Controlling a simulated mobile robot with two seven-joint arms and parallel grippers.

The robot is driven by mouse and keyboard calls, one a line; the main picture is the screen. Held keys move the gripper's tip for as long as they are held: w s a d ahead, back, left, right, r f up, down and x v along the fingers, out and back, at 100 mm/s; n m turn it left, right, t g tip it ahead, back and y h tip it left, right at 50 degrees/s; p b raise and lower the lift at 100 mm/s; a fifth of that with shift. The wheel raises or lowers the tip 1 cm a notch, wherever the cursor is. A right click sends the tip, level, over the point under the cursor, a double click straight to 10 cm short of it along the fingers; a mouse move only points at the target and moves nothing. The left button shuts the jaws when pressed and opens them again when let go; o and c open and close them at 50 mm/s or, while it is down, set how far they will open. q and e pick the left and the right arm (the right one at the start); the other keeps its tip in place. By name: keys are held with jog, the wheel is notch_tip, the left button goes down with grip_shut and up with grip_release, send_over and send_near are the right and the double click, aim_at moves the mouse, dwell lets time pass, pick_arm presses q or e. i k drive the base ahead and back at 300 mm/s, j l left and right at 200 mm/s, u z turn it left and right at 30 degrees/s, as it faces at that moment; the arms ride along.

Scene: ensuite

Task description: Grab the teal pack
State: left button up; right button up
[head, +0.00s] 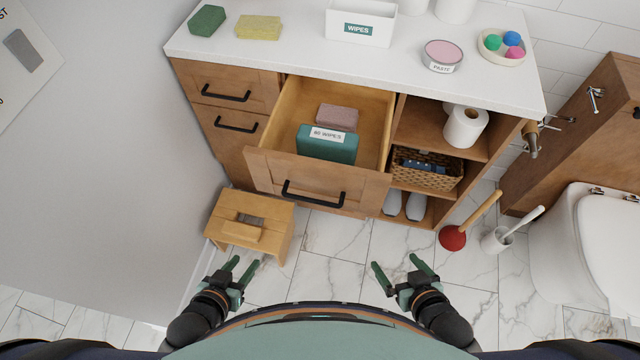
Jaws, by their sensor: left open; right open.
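The teal pack (326,149) lies in the open middle drawer (362,100) of the wooden cabinet, near the drawer's front panel. It has a white label that appears to read "80 WIPES". A pinkish-brown block (337,117) lies just behind it. My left gripper (244,264) is open and empty, low in front of the cabinet beside the wooden stool. My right gripper (396,264) is open and empty over the floor in front of the drawer. Both are well apart from the pack.
The drawer's front with its black handle (314,193) juts out. A wooden stool (250,223) stands at left. A red plunger (453,238), a toilet brush (497,239) and a toilet (600,230) stand at right. The counter (290,55) holds a white wipes box (361,22).

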aim_at(312, 141)
jog(key=k+l+u, duration=0.1)
jog(key=u, duration=0.3)
jog(key=k+u, duration=0.25)
jog(key=u, duration=0.15)
jog(key=k+u, duration=0.15)
jog(key=u, duration=0.25)
